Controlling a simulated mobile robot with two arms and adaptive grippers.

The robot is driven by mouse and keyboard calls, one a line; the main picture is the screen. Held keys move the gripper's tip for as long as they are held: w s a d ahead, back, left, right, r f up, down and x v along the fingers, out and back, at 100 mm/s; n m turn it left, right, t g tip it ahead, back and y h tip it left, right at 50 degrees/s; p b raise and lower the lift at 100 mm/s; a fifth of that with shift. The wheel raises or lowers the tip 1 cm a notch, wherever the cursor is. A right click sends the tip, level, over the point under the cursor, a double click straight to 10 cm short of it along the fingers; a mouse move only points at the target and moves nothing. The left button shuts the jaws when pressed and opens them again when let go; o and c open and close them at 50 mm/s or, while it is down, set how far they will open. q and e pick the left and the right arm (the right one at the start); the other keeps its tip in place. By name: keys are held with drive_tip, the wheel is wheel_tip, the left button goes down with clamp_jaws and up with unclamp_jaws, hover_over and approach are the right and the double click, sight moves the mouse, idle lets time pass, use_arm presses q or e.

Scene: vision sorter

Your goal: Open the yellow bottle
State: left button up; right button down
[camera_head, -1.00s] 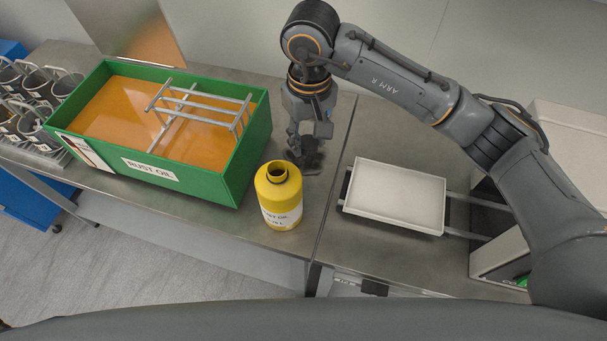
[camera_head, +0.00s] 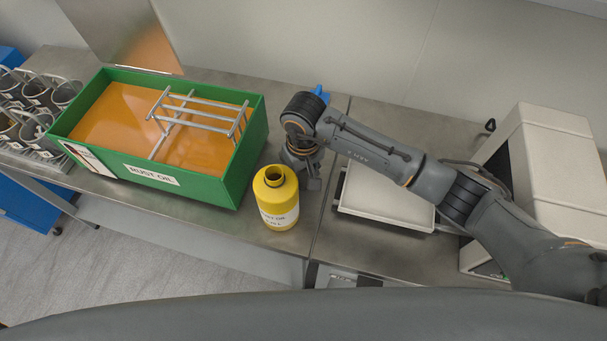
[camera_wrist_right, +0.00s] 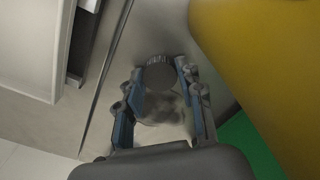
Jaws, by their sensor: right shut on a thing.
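The yellow bottle (camera_head: 277,200) stands upright on the metal table, right of the green tank. Its dark round mouth shows uncovered at the top, and a white label is on its front. My right gripper (camera_head: 313,180) is low over the table, just right of the bottle, and partly hidden by its own arm. In the right wrist view my right gripper (camera_wrist_right: 158,88) is shut on a dark round cap (camera_wrist_right: 160,73) with a ridged edge. I cannot tell whether the cap touches the table. The bottle's yellow side (camera_wrist_right: 270,70) fills the right of that view. My left gripper is not in view.
The green tank (camera_head: 215,190) of orange liquid holds a metal rack (camera_head: 205,117). Metal cups (camera_head: 38,95) stand at the far left. A white tray (camera_head: 385,203) lies right of my gripper, before a pale machine (camera_head: 550,140). A blue thing (camera_head: 320,91) shows behind my arm.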

drive_tip(key=shift+f, duration=0.1)
drive_tip(key=c, duration=0.8)
unclamp_jaws()
drive_tip(key=shift+c, duration=0.2)
